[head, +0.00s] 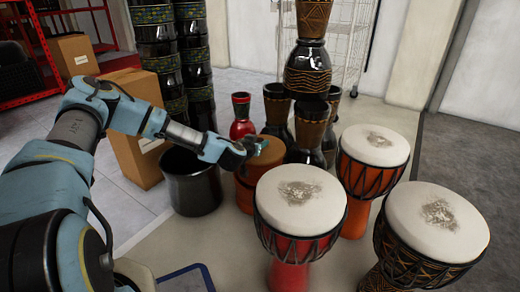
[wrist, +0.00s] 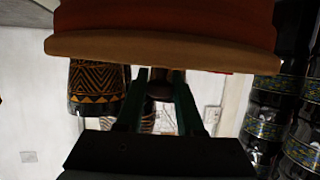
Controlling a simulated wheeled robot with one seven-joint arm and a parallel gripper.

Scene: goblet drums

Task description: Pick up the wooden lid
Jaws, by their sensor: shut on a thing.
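The wooden lid (head: 266,153) is a round brown disc on top of an orange-brown pot (head: 243,196), behind the red drum in the head view. In the wrist view, which looks upside down, the lid's tan edge (wrist: 90,46) spans the top, with the pot's body (wrist: 165,18) right against it. My gripper (head: 253,146) is at the lid's top. In the wrist view my gripper (wrist: 158,76) has its two green fingers shut on the lid's small dark knob (wrist: 159,89). I see no clear gap between lid and pot.
White-topped goblet drums (head: 300,195) stand close at front right. A black open pot (head: 192,185) is just left of the lidded pot. Stacked dark drums (head: 308,70) and a small red drum (head: 241,115) stand behind. Cardboard boxes (head: 135,150) are at left.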

